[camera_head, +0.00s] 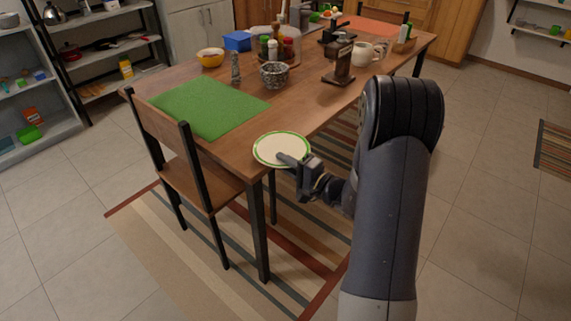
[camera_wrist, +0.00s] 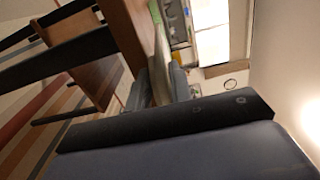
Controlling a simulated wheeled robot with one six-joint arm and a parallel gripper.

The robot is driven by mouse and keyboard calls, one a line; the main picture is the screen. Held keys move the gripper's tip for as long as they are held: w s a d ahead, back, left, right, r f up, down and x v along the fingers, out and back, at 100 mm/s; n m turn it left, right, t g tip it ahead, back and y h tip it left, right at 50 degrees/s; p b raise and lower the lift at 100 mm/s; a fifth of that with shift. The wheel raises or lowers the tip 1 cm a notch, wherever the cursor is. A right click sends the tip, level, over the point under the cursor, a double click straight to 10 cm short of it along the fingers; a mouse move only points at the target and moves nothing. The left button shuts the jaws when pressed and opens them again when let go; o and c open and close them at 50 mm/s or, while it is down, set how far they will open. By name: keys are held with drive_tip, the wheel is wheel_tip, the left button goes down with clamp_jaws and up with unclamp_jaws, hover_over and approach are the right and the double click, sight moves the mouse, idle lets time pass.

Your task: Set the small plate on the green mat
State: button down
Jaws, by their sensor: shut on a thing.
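The small plate (camera_head: 281,147) is cream with a green rim. It is held out at the near corner of the wooden table, in front of the table edge in the head view. My gripper (camera_head: 291,161) is shut on the plate's near right rim. The green mat (camera_head: 208,106) lies flat and bare on the near left part of the table, to the left of the plate and apart from it. In the wrist view the plate (camera_wrist: 160,68) shows edge-on as a pale strip by my fingers (camera_wrist: 176,82).
A chair (camera_head: 190,165) stands at the table's near left side, its back beside the mat. A patterned bowl (camera_head: 274,75), a pepper grinder (camera_head: 235,67), a yellow bowl (camera_head: 211,58) and a coffee grinder (camera_head: 339,62) stand farther back on the table (camera_head: 300,105).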

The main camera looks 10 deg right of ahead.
drive_tip(key=c, duration=1.3)
unclamp_jaws()
